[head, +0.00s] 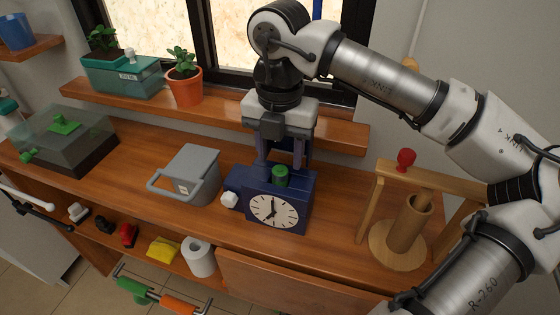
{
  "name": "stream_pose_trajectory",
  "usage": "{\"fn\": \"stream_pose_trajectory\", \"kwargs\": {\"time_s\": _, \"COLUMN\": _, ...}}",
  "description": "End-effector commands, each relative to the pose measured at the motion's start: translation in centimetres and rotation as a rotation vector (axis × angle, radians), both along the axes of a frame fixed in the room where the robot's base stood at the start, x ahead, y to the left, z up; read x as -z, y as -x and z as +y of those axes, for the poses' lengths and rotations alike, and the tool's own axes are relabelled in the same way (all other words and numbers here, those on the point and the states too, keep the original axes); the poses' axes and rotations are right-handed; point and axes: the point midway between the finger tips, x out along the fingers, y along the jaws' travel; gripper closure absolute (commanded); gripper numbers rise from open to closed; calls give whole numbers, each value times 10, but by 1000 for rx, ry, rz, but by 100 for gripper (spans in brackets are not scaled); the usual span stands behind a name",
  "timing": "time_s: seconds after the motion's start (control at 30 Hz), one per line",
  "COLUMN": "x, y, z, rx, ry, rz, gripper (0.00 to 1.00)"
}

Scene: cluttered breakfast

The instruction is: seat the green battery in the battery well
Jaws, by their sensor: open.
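A blue clock (252,187) with a white dial stands on the wooden counter, a white knob at its left side. The green battery (280,174) stands upright at the clock's top; its upper part shows. The battery well is not clearly visible, and I cannot tell how deep the battery sits. My gripper (280,164) points down over the clock. Its jaws are open, one finger to each side above the battery, with no clear contact.
A grey handled bin (198,168) stands left of the clock. A wooden frame with a red knob (406,157) and an upright tube (408,228) stand to the right. A potted plant (185,85) is on the ledge behind. A clear-lidded box (62,140) is far left.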

Motion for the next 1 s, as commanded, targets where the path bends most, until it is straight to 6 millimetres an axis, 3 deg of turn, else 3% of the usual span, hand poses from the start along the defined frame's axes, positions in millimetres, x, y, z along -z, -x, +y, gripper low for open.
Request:
{"fn": "stream_pose_trajectory", "kwargs": {"time_s": 0.2, "x": -49, "y": -1, "z": 0, "rx": 2, "ry": 3, "rz": -3, "gripper": 52}}
{"fn": "stream_pose_trajectory", "kwargs": {"time_s": 0.4, "x": -81, "y": -1, "z": 0, "rx": 0, "ry": 1, "rz": -2, "gripper": 52}}
{"fn": "stream_pose_trajectory", "kwargs": {"time_s": 0.6, "x": -92, "y": 0, "z": 0, "rx": 0, "ry": 1, "rz": 0, "gripper": 52}}
{"fn": "stream_pose_trajectory", "kwargs": {"time_s": 1.0, "x": -92, "y": 0, "z": 0, "rx": -1, "ry": 1, "rz": 0, "gripper": 52}}
